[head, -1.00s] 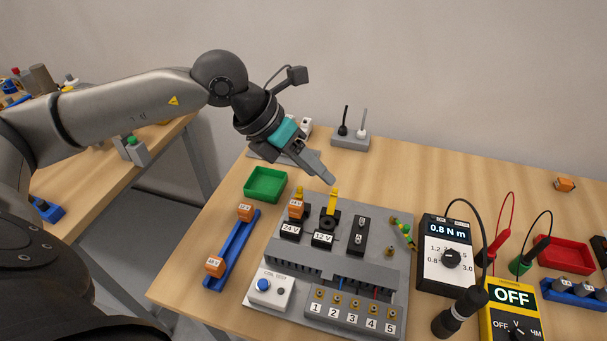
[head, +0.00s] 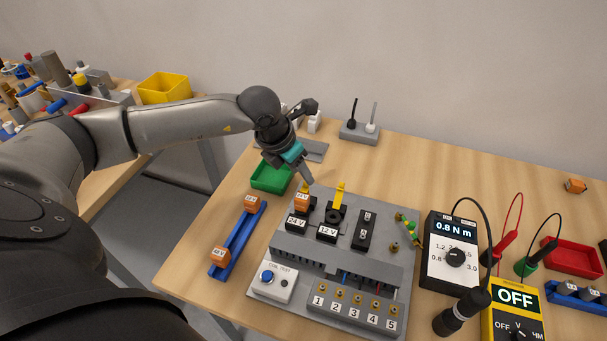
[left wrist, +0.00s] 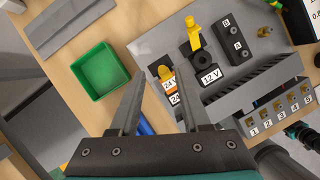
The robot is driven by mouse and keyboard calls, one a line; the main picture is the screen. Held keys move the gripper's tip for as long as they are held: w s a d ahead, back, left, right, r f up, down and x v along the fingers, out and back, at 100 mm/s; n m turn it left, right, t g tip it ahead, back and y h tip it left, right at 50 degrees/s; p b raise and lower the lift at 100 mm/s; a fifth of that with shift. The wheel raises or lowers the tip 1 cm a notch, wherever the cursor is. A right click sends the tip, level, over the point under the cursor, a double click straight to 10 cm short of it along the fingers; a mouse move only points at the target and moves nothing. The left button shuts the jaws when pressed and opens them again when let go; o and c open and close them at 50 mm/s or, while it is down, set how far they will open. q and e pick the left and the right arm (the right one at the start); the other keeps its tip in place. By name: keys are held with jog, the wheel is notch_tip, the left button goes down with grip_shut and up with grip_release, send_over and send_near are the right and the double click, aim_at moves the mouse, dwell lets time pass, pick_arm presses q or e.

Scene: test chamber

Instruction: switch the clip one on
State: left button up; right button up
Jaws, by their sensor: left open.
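The grey board (head: 385,205) carries two black sockets with yellow clips. The 24 V socket (head: 297,222) holds an orange relay (head: 302,203), with a bit of its yellow clip (head: 304,187) showing behind. The 12 V socket (head: 328,232) looks empty, and its yellow clip (head: 340,192) stands up. My left gripper (head: 307,181) is above and just behind the orange relay. In the left wrist view its fingers (left wrist: 158,100) are spread with nothing between them, and the orange relay (left wrist: 168,86) shows just beyond. My right gripper is not in view.
A green tray (head: 270,178) lies left of the board, near my left gripper. A blue rail (head: 237,240) holds two orange relays. A coil test box (head: 273,281) with a blue button is at front left. Meters (head: 455,255) and cables stand to the right.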

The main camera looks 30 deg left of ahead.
aim_at(304, 183)
pick_arm(q)
jog(key=shift+x, duration=1.5)
grip_shut()
jog(key=shift+a, duration=0.1)
